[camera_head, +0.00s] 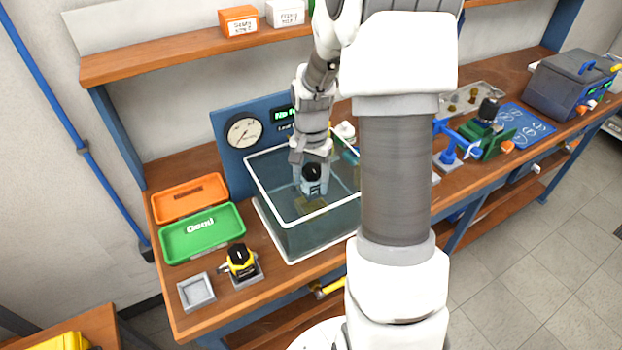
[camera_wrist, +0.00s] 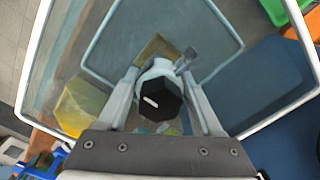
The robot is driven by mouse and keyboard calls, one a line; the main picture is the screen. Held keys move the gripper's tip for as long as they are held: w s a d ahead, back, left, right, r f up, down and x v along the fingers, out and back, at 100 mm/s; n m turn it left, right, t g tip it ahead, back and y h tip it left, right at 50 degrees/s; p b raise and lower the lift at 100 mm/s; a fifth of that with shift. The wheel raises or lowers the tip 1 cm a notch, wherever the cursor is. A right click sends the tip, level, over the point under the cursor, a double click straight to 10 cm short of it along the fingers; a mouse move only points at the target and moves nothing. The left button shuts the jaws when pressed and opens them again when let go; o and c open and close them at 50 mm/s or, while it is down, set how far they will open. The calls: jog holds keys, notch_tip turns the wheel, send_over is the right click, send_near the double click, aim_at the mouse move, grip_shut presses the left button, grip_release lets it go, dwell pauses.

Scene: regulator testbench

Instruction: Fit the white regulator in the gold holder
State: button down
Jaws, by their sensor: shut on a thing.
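My gripper (camera_head: 311,186) reaches down inside the clear open-topped tank (camera_head: 292,256). It is shut on the white regulator (camera_wrist: 155,71), with one finger on each side of its white body. The regulator's black knob (camera_wrist: 162,99) faces the wrist camera, and a small grey fitting sticks out at its upper right there. The gold holder (camera_head: 310,207) lies low in the tank below the gripper. In the wrist view the gold holder (camera_wrist: 152,47) shows partly behind the regulator. I cannot tell whether the regulator touches it.
A gauge panel (camera_head: 244,132) stands behind the tank. A green tray (camera_head: 202,233) and orange tray (camera_head: 190,198) lie left. A yellow regulator with black knob (camera_head: 240,261) and an empty grey holder (camera_head: 197,291) stand at front left. The tank's rim surrounds my gripper.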

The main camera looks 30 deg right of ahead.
aim_at(311, 195)
jog(key=shift+f+b, duration=2.1)
jog(key=shift+f, duration=0.55)
dwell(2.4)
grip_release()
jog(key=shift+r, duration=0.1)
dwell(0.4)
jog(key=shift+r+p, duration=2.9)
jog(key=shift+r, duration=1)
